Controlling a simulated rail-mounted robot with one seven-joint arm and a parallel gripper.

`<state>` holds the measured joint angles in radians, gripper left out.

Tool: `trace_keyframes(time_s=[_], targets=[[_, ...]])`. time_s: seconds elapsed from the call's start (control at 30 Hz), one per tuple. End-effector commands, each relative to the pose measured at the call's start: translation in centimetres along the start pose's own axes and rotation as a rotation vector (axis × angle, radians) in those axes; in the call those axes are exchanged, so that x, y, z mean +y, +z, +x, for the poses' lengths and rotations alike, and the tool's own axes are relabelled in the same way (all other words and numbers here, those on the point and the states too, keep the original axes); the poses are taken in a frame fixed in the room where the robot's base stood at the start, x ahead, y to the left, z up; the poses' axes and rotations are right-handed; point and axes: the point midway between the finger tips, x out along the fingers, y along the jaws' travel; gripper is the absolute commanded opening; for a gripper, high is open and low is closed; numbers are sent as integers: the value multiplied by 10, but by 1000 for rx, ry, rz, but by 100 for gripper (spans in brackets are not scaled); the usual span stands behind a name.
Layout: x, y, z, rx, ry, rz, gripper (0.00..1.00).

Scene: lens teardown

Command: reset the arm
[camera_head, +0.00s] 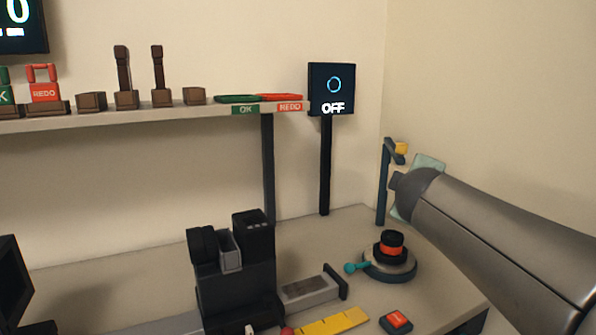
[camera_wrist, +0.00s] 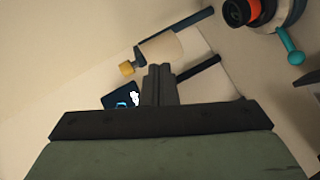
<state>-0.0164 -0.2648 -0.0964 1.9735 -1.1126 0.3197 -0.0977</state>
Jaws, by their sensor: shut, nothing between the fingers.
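My arm comes in from the right in the head view. Its grey end hides most of the hand behind it, and only a pale green part shows past it. My gripper (camera_wrist: 160,72) shows in the wrist view with its two dark fingers together and nothing between them. It is in the air, apart from the things seen beyond it. A round dark base (camera_head: 390,265) with a black and orange piece (camera_head: 391,245) and a teal handle (camera_head: 356,267) stands on the bench below the arm's end.
A dark post with a yellow tip (camera_head: 401,148) stands close by the arm's end. A screen reading OFF (camera_head: 332,88) is on a pole behind. A black machine (camera_head: 237,285), yellow strip (camera_head: 332,321) and red button (camera_head: 397,319) are on the bench. A shelf (camera_head: 150,117) runs along the wall.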

Motion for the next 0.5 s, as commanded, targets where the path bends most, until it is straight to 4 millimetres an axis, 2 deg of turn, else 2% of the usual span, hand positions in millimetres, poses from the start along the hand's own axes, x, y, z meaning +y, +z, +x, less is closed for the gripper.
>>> trace_keyframes(time_s=[0.03, 0.17, 0.27, 0.3, 0.4, 0.5], targets=[[7, 0, -16, -61, -84, 85, 0], [-38, 20, -51, -243, -307, 292, 0], [-74, 32, -93, -402, -486, 433, 0], [-87, 35, -112, -465, -556, 483, 0], [-117, 40, -162, -620, -716, 589, 0], [-137, 42, -206, -744, -842, 664, 0]])
